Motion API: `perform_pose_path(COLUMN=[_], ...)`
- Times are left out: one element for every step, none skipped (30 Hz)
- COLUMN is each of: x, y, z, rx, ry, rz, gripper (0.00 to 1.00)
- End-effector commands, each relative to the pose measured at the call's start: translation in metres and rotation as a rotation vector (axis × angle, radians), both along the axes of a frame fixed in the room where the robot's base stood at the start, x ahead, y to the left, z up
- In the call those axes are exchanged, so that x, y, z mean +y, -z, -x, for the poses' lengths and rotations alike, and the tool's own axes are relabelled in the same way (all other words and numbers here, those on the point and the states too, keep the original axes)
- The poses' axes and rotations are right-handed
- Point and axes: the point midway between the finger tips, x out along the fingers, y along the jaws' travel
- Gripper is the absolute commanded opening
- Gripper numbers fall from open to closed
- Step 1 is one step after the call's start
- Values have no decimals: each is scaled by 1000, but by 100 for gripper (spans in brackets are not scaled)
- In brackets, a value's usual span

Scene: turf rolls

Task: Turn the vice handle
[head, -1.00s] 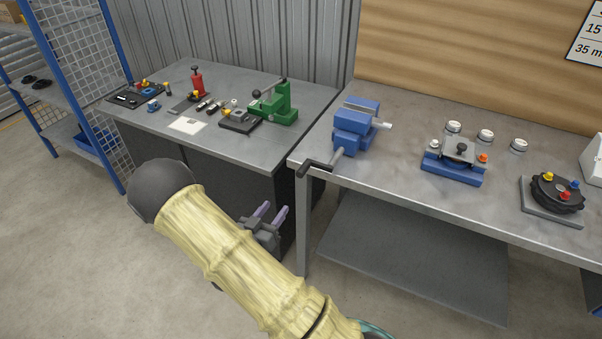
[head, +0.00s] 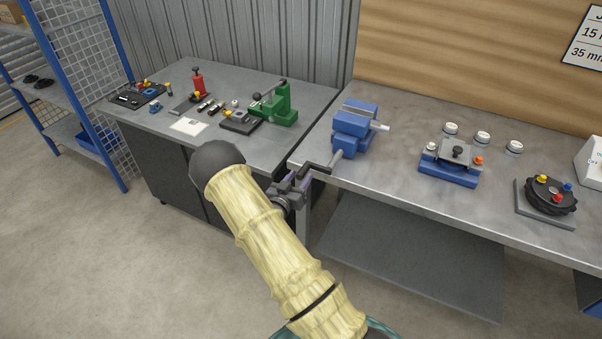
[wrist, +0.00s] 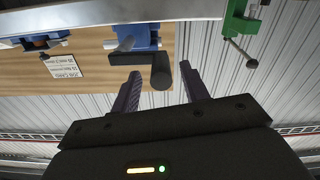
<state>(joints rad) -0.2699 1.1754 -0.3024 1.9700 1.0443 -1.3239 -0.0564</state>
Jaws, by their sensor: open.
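The blue vice (head: 355,130) stands at the left front corner of the right bench; it also shows in the wrist view (wrist: 140,37). Its dark crank handle (head: 318,167) sticks out past the bench's front edge on a grey screw. In the wrist view the handle's black grip (wrist: 161,73) appears between my two finger tips. My gripper (head: 292,186) is open, just in front of and below the handle in the head view. My arm partly hides the gripper there. I cannot tell whether the fingers touch the handle.
The right bench's front edge (head: 425,206) and a leg are close to my gripper. The left bench (head: 270,158) holds a green press (head: 279,105) and several small tools. A blue fixture (head: 449,172) and a black round device (head: 550,197) stand farther right.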

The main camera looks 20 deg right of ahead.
Motion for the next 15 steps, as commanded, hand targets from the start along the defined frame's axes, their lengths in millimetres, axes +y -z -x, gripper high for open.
perform_pose_path(x=[-5, -8, -11, -12, -14, -15, -15, -15, -15, -15, -15, -15, -16, -16, -16], y=[-2, -1, -1, 0, 0, 0, 0, 0, 0, 0, 0, 0, 0, 0, 0], z=[-4, -6, -8, -9, -10, -11, -12, -12, -12, -12, -12, -12, -11, -11, -11], rx=[0, 0, 1, 1, 1, 1, 1, 1, 1, 1, 1, 1, 1, 1, 1], ry=[0, 0, 0, 0, 0, 0, 0, 0, 0, 0, 0, 0, 0, 0, 0], rz=[0, 0, 0, 0, 0, 0, 0, 0, 0, 0, 0, 0, 0, 0, 0], gripper=[45, 45, 45, 45, 45, 45, 45, 45, 45, 45, 45, 45, 45, 45, 37])
